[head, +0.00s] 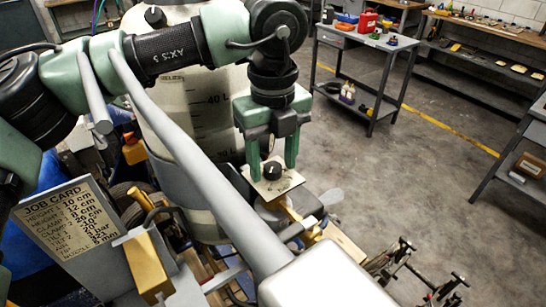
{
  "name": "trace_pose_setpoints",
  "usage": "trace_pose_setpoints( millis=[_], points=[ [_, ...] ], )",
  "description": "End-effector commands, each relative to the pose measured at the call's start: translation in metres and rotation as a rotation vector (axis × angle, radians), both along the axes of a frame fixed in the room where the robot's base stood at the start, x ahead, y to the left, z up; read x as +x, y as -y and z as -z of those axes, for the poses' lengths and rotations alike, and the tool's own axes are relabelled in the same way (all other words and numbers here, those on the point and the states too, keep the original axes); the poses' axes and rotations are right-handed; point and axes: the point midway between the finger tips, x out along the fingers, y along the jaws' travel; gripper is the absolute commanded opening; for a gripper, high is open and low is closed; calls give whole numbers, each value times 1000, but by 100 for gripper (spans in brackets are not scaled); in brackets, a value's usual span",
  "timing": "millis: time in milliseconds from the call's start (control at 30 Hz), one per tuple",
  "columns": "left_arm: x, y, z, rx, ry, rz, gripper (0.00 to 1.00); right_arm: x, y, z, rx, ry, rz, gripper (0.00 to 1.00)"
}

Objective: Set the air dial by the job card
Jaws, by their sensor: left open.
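The air dial (272,169) is a black knob with a light pointer mark on a small pale plate (286,184) with fine markings. My left gripper (273,173) points down over it, its two green fingers apart on either side of the knob. I cannot tell whether the fingers touch it. The job card (70,222) is a beige sheet with printed settings on a grey panel at the lower left. Its air line appears to be in bar, but the number is too small to read surely. My right gripper is not in view.
A large translucent tank (185,110) stands behind my left arm. A thick grey bar (190,155) runs diagonally across the machine in front. A grey cart (365,45) with bottles and a red can stands at the back. Open floor lies to the right.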

Motion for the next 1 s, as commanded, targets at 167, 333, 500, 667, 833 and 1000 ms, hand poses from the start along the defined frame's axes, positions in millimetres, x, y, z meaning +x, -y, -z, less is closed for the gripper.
trace_pose_setpoints(
  millis=[167, 333, 500, 667, 833, 1000],
  points=[
    [0, 0, 0, 0, 0, 0, 19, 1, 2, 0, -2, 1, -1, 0],
    [0, 0, 0, 0, 0, 1, 0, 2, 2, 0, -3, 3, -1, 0],
    [0, 0, 0, -1, 0, 18, 0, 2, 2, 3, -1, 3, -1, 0],
    [0, 0, 2, -1, 0, 73, 0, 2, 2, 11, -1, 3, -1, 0],
    [0, 0, 3, -2, 1, 185, 0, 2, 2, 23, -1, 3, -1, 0],
    [0, 1, 3, -1, 1, 338, 0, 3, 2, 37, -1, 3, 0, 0]
  ],
)
